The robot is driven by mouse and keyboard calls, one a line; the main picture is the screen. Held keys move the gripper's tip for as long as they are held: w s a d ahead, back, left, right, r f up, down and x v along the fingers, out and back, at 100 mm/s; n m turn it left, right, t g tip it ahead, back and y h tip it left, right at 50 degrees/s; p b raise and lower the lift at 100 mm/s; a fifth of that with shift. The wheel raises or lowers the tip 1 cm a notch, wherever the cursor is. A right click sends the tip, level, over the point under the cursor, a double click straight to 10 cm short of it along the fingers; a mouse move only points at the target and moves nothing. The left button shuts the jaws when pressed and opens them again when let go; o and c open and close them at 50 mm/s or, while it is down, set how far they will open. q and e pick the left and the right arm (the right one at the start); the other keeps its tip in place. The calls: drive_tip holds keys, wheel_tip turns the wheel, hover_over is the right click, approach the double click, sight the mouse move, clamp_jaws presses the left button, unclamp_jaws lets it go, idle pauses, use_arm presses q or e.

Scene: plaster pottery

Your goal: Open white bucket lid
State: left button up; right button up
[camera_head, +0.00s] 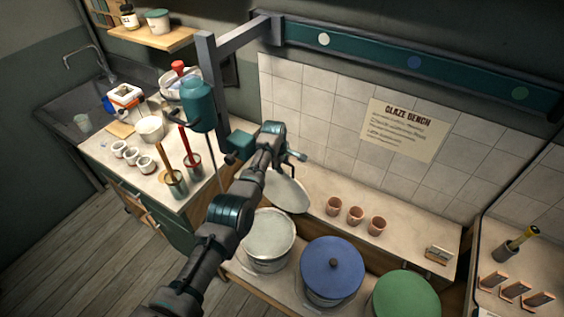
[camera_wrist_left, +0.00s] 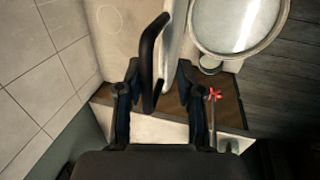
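The white bucket (camera_head: 266,262) stands on the low shelf in front of the bench, its round mouth uncovered and pale glaze inside; it also shows at the upper right of the wrist view (camera_wrist_left: 238,25). The white lid (camera_head: 290,193) is off the bucket, tilted at the bench just behind it, partly hidden by my arm. In the wrist view the lid (camera_wrist_left: 174,45) shows nearly edge-on with its black loop handle (camera_wrist_left: 152,60). My left gripper (camera_head: 296,156) is above the lid; its fingers (camera_wrist_left: 157,92) are apart on either side of the handle. My right gripper is not in view.
A blue-lidded bucket (camera_head: 332,265) and a green-lidded bucket (camera_head: 406,296) stand to the right. Several terracotta cups (camera_head: 355,215) sit on the bench behind. A teal canister (camera_head: 197,104) hangs near a grey post left of my arm. Tool pots (camera_head: 177,184) stand on the left counter.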

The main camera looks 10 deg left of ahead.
use_arm(q)
drive_tip(key=d+v, duration=0.1)
drive_tip(key=v, duration=1)
drive_tip(key=shift+a+r, duration=0.3)
drive_tip(key=shift+a, duration=0.15)
drive_tip(key=shift+c, duration=0.3)
